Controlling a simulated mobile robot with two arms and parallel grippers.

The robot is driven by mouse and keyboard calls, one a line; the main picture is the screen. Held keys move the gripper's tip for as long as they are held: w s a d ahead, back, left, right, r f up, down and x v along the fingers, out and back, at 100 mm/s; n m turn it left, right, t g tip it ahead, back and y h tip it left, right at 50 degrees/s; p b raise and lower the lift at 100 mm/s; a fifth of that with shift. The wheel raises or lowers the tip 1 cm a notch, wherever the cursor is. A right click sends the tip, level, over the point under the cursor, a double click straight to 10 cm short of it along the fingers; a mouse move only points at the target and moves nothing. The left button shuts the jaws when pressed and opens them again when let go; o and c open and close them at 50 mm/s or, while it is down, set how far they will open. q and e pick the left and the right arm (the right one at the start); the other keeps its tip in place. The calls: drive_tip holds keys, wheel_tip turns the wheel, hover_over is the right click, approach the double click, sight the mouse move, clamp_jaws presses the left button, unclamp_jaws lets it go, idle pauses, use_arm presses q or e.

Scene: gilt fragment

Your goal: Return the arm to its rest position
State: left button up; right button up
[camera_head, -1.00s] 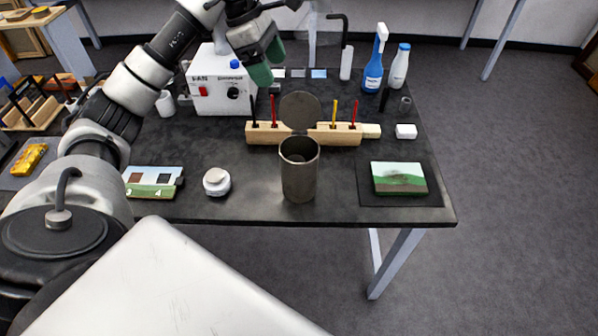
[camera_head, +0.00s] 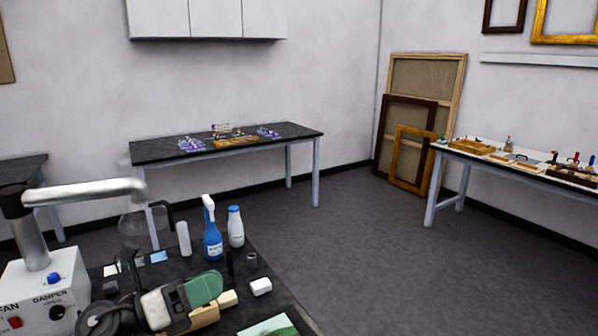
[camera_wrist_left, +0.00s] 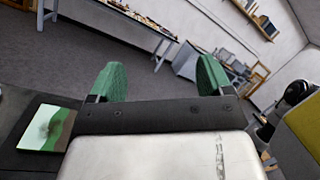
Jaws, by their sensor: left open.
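My left gripper (camera_head: 203,290) has green fingertips and shows low in the head view, above the near dark bench. It covers part of the wooden tool rack (camera_head: 205,316). In the left wrist view my left gripper (camera_wrist_left: 160,80) is open, with its two green fingers wide apart and nothing between them. The green painted fragment (camera_wrist_left: 45,128) lies on its dark mat to the left of the fingers in that view. Its edge also shows at the bottom of the head view (camera_head: 268,327). My right gripper is not in view.
On the near bench are a fan box (camera_head: 40,300) with a metal duct (camera_head: 85,192), a blue spray bottle (camera_head: 212,242), a white bottle (camera_head: 235,228) and a white block (camera_head: 261,287). Open floor (camera_head: 350,250) lies beyond. Another bench (camera_head: 235,150) stands by the wall.

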use_arm(q)
drive_tip(key=s+a+f+n+t+y, duration=0.35)
drive_tip(key=f+n+y, duration=0.55)
drive_tip(key=n, duration=0.8)
drive_tip(key=s+a+f+n+t+y, duration=0.2)
drive_tip(key=a+f+n+t+y, duration=0.3)
drive_tip(key=n+y, duration=0.8)
drive_tip(key=s+d+f+n+g+h, duration=0.1)
drive_tip(key=s+f+n+g+h, duration=0.1)
drive_tip(key=s+f+n+g, duration=0.6)
drive_tip(key=s+d+f+n+g+h, duration=0.15)
drive_tip(key=s+f+g, duration=0.4)
drive_tip(key=s, duration=0.65)
wheel_tip(320, 180, down, 29)
drive_tip(key=s+g+b, duration=0.1)
drive_tip(key=s+b, duration=0.1)
drive_tip(key=s+a+f+g, duration=0.1)
drive_tip(key=s+a+f, duration=0.1)
drive_tip(key=s+f, duration=1.3)
drive_tip(key=shift+s+a+f+g+b, duration=0.25)
drive_tip(key=shift+a+f+g+b, duration=0.05)
drive_tip(key=shift+a+f, duration=0.1)
